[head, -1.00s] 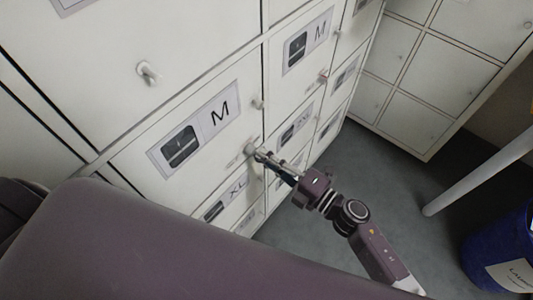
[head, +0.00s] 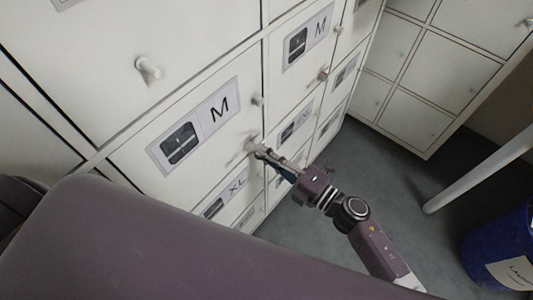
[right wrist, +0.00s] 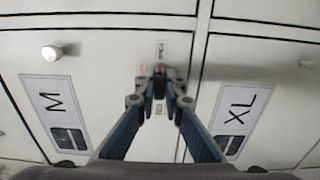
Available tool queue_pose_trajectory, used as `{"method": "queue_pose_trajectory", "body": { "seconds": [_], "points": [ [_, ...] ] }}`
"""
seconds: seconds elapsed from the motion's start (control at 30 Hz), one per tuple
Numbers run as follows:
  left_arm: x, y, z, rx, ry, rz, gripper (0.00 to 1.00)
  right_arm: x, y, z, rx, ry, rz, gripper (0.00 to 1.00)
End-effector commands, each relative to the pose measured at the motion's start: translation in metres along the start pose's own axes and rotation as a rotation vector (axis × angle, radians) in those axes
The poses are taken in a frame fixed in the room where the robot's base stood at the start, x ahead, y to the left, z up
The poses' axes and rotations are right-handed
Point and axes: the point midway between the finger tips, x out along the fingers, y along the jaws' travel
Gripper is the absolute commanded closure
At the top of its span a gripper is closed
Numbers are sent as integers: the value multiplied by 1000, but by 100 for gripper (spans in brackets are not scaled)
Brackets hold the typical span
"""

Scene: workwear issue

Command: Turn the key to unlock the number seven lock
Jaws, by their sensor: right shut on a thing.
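My right gripper (head: 262,151) is at a lock on the white locker front, at the right edge of the door with an M label. In the right wrist view its two fingertips (right wrist: 160,97) are closed together on a small dark key (right wrist: 159,70) at the lock. The fingers hide most of the key and lock, so I cannot tell how far the key is turned. Small print beside the lock is too blurred to read, and I cannot make out a seven. My left gripper is not in view.
White locker doors with M (head: 195,126) and XL (head: 226,196) labels surround the lock. Round knobs stick out, one (head: 148,67) at the upper left. A blue bin (head: 492,251) and a pale leg (head: 480,171) stand at the right. Grey floor (head: 400,200) is clear between.

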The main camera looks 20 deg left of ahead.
Motion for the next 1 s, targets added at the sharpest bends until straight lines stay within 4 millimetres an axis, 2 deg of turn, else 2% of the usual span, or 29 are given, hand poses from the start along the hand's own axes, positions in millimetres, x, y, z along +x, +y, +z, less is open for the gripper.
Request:
{"method": "queue_pose_trajectory", "body": {
  "seconds": [0.07,0.1,0.3,0.73,0.77,0.9,1.0],
  "points": [
    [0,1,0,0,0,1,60,4,4,-4,1,7,8,100],
    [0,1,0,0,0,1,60,4,4,-4,1,7,7,90],
    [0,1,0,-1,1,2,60,4,3,-4,2,8,7,71],
    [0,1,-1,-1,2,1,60,2,1,-3,3,6,3,71],
    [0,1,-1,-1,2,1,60,1,1,-3,3,5,2,70],
    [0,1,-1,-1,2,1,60,1,0,-2,3,4,1,55],
    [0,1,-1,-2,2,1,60,1,0,-2,3,3,1,54]
  ]
}}
